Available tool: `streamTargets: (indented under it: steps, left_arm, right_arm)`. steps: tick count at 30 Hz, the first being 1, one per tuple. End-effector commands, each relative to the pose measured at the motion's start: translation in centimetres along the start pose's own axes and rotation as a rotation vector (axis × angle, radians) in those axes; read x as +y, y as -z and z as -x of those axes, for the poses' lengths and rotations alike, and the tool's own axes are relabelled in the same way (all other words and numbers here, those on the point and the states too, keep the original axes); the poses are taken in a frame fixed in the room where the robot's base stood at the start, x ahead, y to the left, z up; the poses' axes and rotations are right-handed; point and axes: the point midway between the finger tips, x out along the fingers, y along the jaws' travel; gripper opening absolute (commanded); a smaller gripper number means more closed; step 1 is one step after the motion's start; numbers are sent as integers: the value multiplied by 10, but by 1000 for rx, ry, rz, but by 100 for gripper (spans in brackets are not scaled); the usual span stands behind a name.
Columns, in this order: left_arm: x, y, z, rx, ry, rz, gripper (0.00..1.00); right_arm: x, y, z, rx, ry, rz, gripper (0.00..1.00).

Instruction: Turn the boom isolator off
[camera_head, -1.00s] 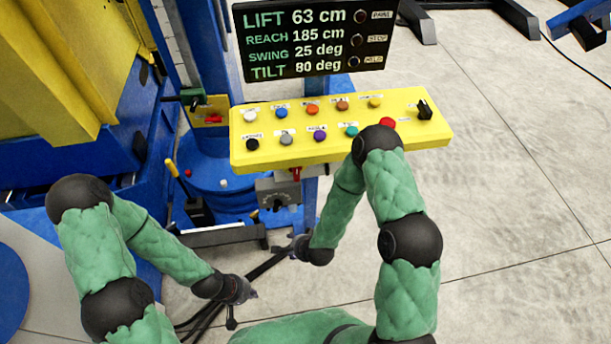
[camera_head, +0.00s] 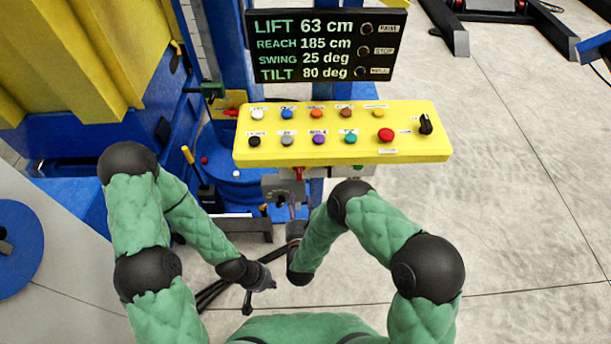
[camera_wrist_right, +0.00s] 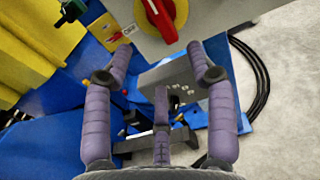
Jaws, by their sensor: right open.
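A red rotary handle on a yellow disc (camera_wrist_right: 160,14) sits on a grey box at the top of the right wrist view. In the head view a red handle (camera_head: 299,173) shows just below the yellow button panel. Which switch is the boom isolator I cannot read. My right gripper (camera_wrist_right: 160,50) is open and empty, its fingers pointing toward the grey box, with the red handle beyond the fingertips and apart from them. In the head view the right gripper (camera_head: 291,208) is below the panel. My left gripper (camera_head: 264,284) hangs lower; its fingers are too small to judge.
The yellow panel (camera_head: 340,158) carries several coloured buttons and a black knob, under a black display (camera_head: 325,45). A small red lever on a yellow plate (camera_head: 230,111) is left of the panel. Black cables (camera_wrist_right: 258,75) lie at the right.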

Motion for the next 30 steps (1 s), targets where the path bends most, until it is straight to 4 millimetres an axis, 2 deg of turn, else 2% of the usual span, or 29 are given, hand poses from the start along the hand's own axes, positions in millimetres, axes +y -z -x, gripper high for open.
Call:
streamTargets:
  steps: [4, 7, 21, 25, 30]
  left_arm:
    - [0, 0, 0, 0, 0, 0, 0]
    - [-1, 0, -2, 0, 0, 0, 0]
    - [-6, 1, -18, 0, 0, 0, 0]
    - [-7, 1, -20, 0, 0, 0, 0]
    - [-8, 1, -21, 0, 0, 0, 0]
  right_arm:
    - [1, -6, 0, -30, 7, -55, 57]
    - [1, -6, -9, -31, 8, -60, 57]
    - [0, -6, -85, -29, 7, -57, 57]
    - [0, -7, -98, -27, 7, -55, 57]
    - [0, -7, -105, -26, 6, -55, 57]
